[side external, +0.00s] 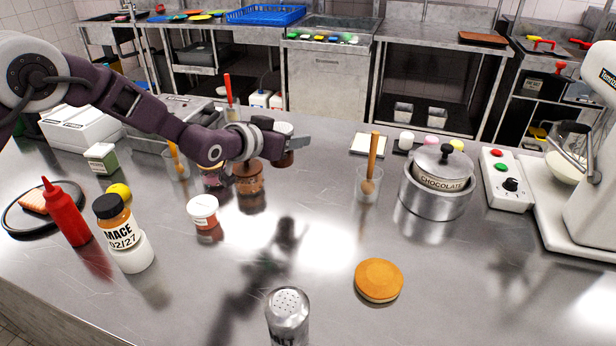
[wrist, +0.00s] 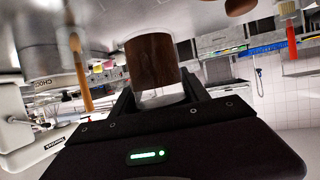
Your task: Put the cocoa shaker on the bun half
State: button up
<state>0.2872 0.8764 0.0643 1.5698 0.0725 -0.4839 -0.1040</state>
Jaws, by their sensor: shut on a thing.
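The cocoa shaker (wrist: 152,62), a clear cylinder with dark brown contents, is between my gripper's fingers. In the side external view my gripper (side external: 287,144) is shut on the shaker (side external: 284,158), holding it above the counter; the fingers hide its middle. The wrist view is upside down, with the counter at the top; there my gripper (wrist: 158,98) closes around the shaker's clear part. The bun half (side external: 379,279), round and golden, lies flat on the counter at the front right, well apart from the shaker. I cannot make it out in the wrist view.
A brown jar (side external: 249,180) and a white tub (side external: 203,211) stand below and left of my gripper. A glass with a wooden spoon (side external: 369,183) and a chocolate pot (side external: 436,185) stand right. A metal-topped shaker (side external: 288,315) stands in front. Bare counter surrounds the bun half.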

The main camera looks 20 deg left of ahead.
jog(key=shift+r, duration=0.3)
jog(key=s+d+r+m+g+h, duration=0.1)
jog(key=s+d+m+g+h, duration=0.35)
jog(key=s+d, duration=0.65)
jog(key=s+d+r+m+g+h, duration=0.25)
jog(key=s+d+m+h, duration=0.45)
jog(key=d, duration=0.9)
jog(key=y, duration=0.3)
send_over(395, 274)
jog(key=shift+n+g+h, duration=0.25)
jog(key=shift+n+g, duration=0.15)
jog(key=shift+n, duration=0.05)
notch_tip(395, 274, down, 11)
jog(key=shift+r, duration=0.15)
jog(key=o, duration=1.5)
jog(key=shift+a, duration=0.1)
